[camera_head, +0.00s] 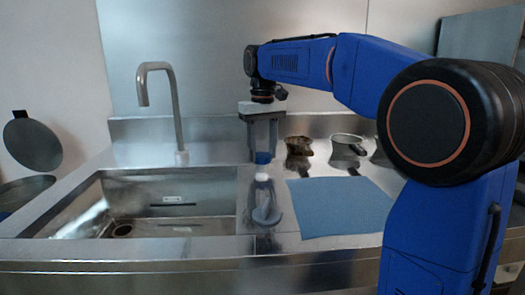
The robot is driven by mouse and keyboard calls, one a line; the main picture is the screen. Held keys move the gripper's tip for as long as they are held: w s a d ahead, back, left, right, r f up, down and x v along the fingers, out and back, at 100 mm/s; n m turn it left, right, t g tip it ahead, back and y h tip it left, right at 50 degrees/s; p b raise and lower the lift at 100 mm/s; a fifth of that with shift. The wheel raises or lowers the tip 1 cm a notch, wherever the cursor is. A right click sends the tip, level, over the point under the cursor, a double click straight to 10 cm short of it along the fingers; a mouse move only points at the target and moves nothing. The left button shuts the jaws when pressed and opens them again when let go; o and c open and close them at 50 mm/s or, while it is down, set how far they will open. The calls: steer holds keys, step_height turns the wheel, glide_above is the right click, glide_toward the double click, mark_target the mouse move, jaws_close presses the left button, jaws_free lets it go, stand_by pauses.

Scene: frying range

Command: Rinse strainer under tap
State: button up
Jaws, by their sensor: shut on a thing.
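My gripper (262,155) points straight down over the counter, right of the sink. Its fingers are shut on the blue handle of the strainer. The strainer (267,214) has a small pale round part below the fingers, near the sink's right edge. I cannot tell whether it touches the counter. The tap (162,100) is a grey gooseneck at the back of the sink, left of my gripper. Its spout points down and no water shows. The sink (205,212) is a rectangular steel basin with a drain at its left.
A blue cloth (340,207) lies flat on the counter (215,258) right of the strainer. A brown vessel (298,146) and a metal pot (346,145) stand behind it. A bin with a raised round lid (33,143) is at the far left. The space above the sink is clear.

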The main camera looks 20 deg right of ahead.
mark_target(263, 155)
steer(key=n, duration=0.3)
steer(key=shift+n, duration=0.3)
steer(key=shift+w+d+n, duration=0.1)
steer(key=shift+n, duration=1.8)
steer(key=o, duration=1.1)
steer(key=shift+c, duration=0.2)
step_height(263, 155, up, 18)
steer(key=shift+f, duration=0.25)
